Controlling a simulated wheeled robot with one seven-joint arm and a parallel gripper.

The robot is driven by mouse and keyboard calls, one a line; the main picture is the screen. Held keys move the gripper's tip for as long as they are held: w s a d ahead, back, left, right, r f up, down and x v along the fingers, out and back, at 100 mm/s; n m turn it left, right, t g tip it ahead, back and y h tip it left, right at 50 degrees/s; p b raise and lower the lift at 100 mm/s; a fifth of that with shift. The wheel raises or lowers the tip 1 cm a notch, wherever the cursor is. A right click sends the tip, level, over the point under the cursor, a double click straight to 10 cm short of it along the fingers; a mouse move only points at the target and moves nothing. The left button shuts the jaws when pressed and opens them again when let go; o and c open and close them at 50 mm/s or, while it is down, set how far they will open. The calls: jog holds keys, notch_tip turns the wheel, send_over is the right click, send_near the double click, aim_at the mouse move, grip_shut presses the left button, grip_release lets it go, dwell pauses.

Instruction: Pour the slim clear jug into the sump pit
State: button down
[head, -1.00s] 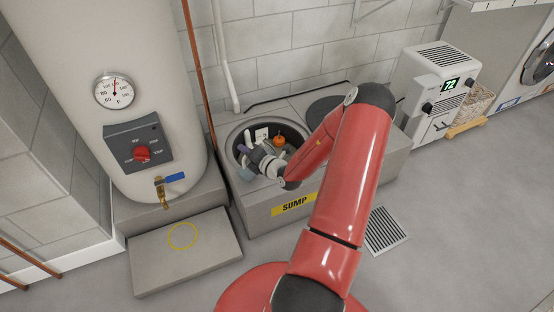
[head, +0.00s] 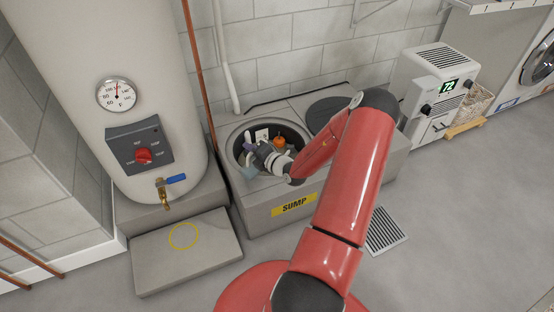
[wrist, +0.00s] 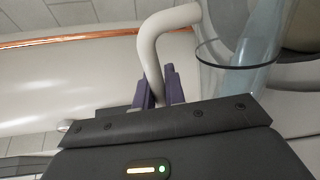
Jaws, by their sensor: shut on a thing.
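The sump pit (head: 232,139) is a round dark opening in a grey concrete block with a yellow SUMP label. My gripper (head: 252,147) is at the left part of this opening. In the wrist view, its purple fingers (wrist: 160,88) are shut on the white curved handle of the slim clear jug (wrist: 262,42). The jug is see-through with a pale blue tint and a dark ring around it. In the head view, the jug (head: 249,172) shows as a small pale-blue patch below my gripper, at the pit's front left. Its tilt and contents are unclear.
An orange-topped device (head: 280,142) sits inside the pit. A dark round lid (head: 328,112) lies on the block to the right. A white tank (head: 110,50) with a brass tap stands left. A low slab (head: 205,262) with a yellow ring lies in front.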

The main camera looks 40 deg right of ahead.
jog(key=shift+w+d, duration=0.1)
jog(key=shift+d, duration=0.2)
jog(key=shift+w+d+f+m+y+p, duration=0.1)
jog(key=shift+d+f+m+y+p, duration=0.2)
jog(key=shift+d+f+m, duration=0.25)
dwell(0.3)
